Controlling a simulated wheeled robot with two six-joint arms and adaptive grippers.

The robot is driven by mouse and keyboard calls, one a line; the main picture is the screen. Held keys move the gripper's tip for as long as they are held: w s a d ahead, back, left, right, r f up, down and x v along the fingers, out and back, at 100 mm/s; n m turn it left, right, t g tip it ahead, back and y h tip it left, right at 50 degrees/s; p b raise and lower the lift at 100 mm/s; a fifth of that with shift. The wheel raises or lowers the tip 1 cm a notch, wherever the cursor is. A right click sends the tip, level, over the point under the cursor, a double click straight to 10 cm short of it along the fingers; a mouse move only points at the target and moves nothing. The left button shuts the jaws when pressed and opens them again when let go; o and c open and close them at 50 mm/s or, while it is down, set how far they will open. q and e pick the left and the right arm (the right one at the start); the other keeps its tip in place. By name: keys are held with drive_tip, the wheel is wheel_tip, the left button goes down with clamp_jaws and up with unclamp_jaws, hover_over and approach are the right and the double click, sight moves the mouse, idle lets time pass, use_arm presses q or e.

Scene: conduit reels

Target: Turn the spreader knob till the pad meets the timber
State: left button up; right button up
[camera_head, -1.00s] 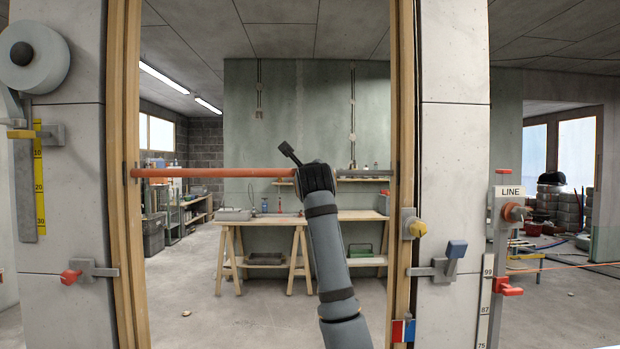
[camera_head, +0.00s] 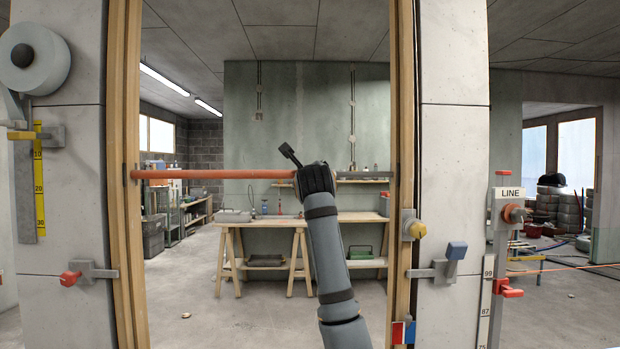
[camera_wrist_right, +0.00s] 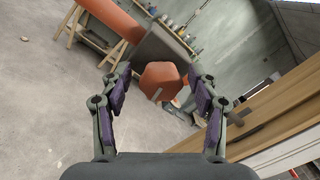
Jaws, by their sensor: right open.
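The spreader is an orange tube (camera_head: 215,174) with a grey bar (camera_head: 362,176) on its right, lying level between the left timber (camera_head: 125,240) and the right timber (camera_head: 403,120). Its end at the right timber is too small to tell pad contact or a gap. My right gripper (camera_head: 316,180) is at the middle of the spreader and hides the knob in the head view. My left gripper is out of view.
Concrete piers flank the timbers, with a red-handled clamp (camera_head: 88,276) on the left and a blue-handled one (camera_head: 447,262) on the right. A post marked LINE (camera_head: 510,193) stands farther right. A workbench (camera_head: 265,223) stands behind; the opening between is otherwise clear.

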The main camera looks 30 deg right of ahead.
drive_tip(key=v, duration=1.2)
drive_tip(key=shift+w+f, duration=0.1)
